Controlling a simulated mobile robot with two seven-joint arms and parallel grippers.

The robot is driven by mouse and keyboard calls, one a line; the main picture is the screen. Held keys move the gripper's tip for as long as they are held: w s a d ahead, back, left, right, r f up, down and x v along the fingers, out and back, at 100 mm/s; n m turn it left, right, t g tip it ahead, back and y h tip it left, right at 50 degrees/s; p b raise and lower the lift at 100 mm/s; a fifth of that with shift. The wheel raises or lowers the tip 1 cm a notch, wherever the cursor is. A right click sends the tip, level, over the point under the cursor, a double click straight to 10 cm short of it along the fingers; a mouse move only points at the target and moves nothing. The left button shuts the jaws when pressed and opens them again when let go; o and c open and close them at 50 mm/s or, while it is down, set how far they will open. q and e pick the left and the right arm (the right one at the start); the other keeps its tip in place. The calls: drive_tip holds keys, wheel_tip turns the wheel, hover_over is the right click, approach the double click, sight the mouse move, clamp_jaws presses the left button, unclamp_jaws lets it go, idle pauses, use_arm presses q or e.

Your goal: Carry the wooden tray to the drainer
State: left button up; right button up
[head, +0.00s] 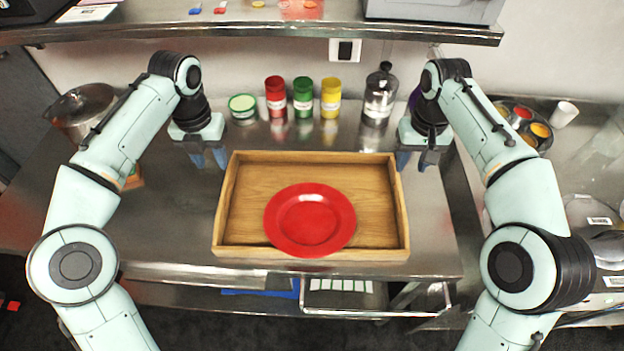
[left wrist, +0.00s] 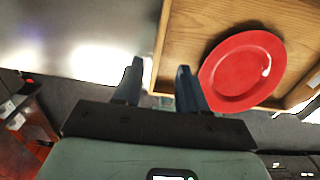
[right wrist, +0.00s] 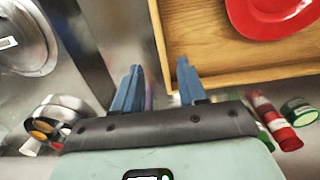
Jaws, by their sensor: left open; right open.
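The wooden tray (head: 230,205) lies flat on the steel counter, with a red plate (head: 310,220) in it toward the front. My left gripper (head: 208,160) is open and empty near the tray's back left corner. In the left wrist view the tray's side wall (left wrist: 161,45) runs toward the gap between its fingers (left wrist: 158,85). My right gripper (head: 415,161) is open at the back right corner. In the right wrist view the tray's wall (right wrist: 158,40) likewise points between its fingers (right wrist: 158,85). Neither grips the tray. I cannot identify the drainer.
Behind the tray stand red (head: 275,97), green (head: 303,95) and yellow (head: 330,97) containers, a green-rimmed tub (head: 242,107) and a glass bottle (head: 380,92). A metal pot (head: 82,108) stands left. A shelf (head: 250,32) overhangs the back. Spice cups (head: 521,115) are at right.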

sight(223, 192)
use_arm(q)
drive_tip(key=f, duration=1.3)
drive_tip(key=shift+s+f, duration=0.1)
drive_tip(key=shift+s, duration=0.3)
use_arm(e)
drive_tip(key=f, duration=1.3)
drive_tip(key=shift+s, duration=0.35)
use_arm(q)
clamp_jaws()
use_arm(e)
clamp_jaws()
